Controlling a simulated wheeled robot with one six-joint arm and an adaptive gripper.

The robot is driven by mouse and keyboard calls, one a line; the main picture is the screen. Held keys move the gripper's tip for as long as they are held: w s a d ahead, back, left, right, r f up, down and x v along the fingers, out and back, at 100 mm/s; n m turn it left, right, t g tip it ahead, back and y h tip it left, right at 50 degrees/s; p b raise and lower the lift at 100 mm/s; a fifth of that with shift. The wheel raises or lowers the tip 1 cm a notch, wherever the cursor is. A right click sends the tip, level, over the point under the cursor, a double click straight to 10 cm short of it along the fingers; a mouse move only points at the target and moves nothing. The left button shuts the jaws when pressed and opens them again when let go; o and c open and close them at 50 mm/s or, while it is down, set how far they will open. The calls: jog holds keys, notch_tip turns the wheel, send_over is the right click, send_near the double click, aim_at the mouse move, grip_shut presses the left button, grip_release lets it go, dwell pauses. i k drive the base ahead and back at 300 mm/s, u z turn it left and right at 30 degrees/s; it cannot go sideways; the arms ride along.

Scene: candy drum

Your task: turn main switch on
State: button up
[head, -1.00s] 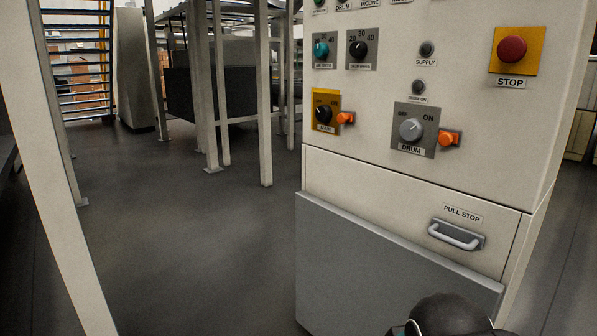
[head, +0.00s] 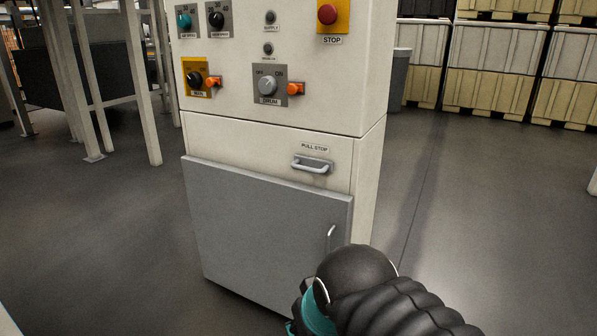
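The main switch (head: 195,79) is a black rotary knob on a yellow plate with a label below it, on the upper left of the cream control cabinet (head: 270,130). An orange tab (head: 214,82) sticks out right beside it. The knob's exact angle is too small to read. My arm shows at the bottom right, below and in front of the cabinet, well away from the switch. My gripper is not visible in the head view.
A grey drum knob (head: 267,86) with an orange tab (head: 294,88) sits to the right, with a red stop button (head: 327,14) above. A pull-stop handle (head: 312,164) is lower down. The grey cabinet door (head: 260,230) fills the lower front. Open floor lies left and right.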

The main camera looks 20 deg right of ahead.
aim_at(194, 78)
jog(key=u, duration=0.05)
jog(key=k, duration=0.65)
jog(key=z, duration=0.8)
jog(key=i, duration=1.3)
jog(key=u, duration=0.6)
